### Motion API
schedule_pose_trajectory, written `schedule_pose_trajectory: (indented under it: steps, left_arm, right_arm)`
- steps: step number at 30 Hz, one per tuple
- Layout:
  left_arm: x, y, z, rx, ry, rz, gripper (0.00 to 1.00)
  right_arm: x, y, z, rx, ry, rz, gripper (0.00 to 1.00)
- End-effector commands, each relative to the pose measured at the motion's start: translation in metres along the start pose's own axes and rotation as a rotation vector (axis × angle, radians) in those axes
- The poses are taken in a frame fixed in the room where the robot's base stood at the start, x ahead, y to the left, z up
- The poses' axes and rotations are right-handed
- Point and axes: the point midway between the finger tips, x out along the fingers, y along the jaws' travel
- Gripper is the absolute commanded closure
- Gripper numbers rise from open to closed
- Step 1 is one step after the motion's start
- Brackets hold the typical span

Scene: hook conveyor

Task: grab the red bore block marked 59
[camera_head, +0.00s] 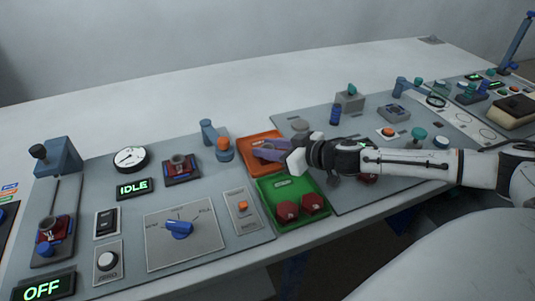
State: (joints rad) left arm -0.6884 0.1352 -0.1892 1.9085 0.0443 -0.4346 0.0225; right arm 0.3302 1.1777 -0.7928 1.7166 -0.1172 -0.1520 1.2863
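Two dark red blocks lie in the green tray (268,192) at the centre front, one on the left (287,211) and one on the right (313,203). Another dark red piece (369,179) shows partly below my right forearm. Their markings are too small to read, so I cannot tell which is 59. My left gripper is out of view.
A panel with a blue knob (179,229), a gauge (131,157) and displays reading IDLE and OFF fills the left. A blue post (208,132) stands left of the orange tray. More buttons and fixtures lie right. The table behind is clear.

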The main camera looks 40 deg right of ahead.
Motion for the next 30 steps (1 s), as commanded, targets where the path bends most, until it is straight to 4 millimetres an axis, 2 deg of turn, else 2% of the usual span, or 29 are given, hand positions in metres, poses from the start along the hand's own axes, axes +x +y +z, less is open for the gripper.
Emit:
schedule_pose_trajectory:
  steps: [1, 5, 14, 24, 30]
  left_arm:
    - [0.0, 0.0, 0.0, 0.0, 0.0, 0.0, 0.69]
    - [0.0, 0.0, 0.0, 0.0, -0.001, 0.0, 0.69]
    - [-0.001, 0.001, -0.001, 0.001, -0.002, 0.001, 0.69]
    - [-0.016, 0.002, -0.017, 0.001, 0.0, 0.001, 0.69]
    - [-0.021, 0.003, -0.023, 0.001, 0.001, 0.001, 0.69]
  right_arm:
    - [0.0, 0.0, 0.001, 0.0, -0.001, 0.001, 0.8]
    - [0.0, 0.0, 0.001, 0.0, -0.002, 0.001, 1.0]
    - [-0.002, 0.001, -0.005, -0.001, 0.0, 0.002, 1.0]
    - [-0.027, 0.001, -0.067, -0.003, 0.004, 0.001, 1.0]
    - [-0.037, 0.001, -0.09, -0.001, 0.002, 0.002, 1.0]
